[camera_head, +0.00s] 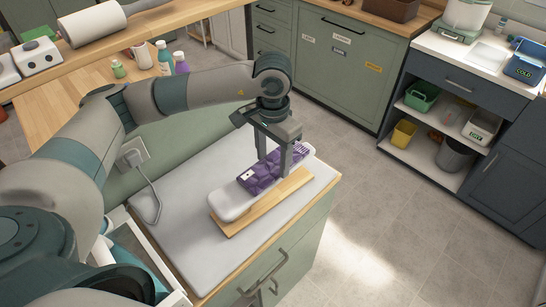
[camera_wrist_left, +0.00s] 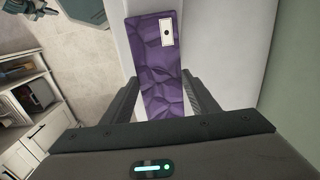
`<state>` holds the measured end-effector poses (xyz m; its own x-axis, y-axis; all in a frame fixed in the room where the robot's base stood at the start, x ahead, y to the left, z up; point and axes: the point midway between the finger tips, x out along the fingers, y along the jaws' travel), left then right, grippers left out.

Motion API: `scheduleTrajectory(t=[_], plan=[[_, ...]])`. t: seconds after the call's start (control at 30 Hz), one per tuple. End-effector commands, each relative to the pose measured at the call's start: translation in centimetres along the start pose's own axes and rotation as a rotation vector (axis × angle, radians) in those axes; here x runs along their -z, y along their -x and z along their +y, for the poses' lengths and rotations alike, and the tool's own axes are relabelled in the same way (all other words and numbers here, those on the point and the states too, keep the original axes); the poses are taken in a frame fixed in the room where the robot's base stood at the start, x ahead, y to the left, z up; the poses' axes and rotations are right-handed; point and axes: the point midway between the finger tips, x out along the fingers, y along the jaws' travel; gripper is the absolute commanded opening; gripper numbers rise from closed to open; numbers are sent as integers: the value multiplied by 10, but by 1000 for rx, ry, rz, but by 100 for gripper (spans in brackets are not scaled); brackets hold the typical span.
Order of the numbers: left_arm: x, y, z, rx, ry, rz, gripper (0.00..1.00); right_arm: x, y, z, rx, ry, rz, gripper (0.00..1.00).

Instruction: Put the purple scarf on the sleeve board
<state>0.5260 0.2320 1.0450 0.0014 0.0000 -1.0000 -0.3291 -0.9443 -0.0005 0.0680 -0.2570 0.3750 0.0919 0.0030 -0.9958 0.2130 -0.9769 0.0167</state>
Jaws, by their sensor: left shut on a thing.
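The sleeve board (camera_head: 228,207) is a narrow white padded board on a light wooden base, standing on the pale grey pad of the counter. The purple scarf (camera_head: 258,177), folded into a long strip with a small white label, lies along the top of the board. My left gripper (camera_head: 273,164) points down over the board and is shut on the scarf, a finger on each side. In the left wrist view the scarf (camera_wrist_left: 150,60) runs between the two fingers, its labelled end outward. The scarf's far end is partly hidden by the fingers. My right gripper is not in view.
The grey pad (camera_head: 180,240) is clear around the board. A wire iron rest (camera_head: 147,205) is at its left. Bottles (camera_head: 165,60) and a pitcher stand on the wooden counter behind. A shelf unit with bins (camera_head: 440,130) is at right, across open floor.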

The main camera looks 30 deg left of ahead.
Motion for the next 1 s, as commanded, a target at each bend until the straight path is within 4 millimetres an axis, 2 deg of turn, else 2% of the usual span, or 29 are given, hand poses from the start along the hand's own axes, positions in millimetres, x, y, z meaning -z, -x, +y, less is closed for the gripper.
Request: scheduleTrajectory(t=[0.1,0.13,0.2,0.7,0.73,1.0], plan=[[0,-3,0,0,0,0,32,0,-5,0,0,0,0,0],[0,-3,0,0,0,0,56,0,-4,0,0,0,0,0],[0,-2,0,0,0,0,73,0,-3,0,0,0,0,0],[0,3,0,0,0,-1,73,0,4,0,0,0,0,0],[0,3,0,0,0,2,73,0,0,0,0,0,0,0],[1,36,0,0,-1,4,73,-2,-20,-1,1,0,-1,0]])
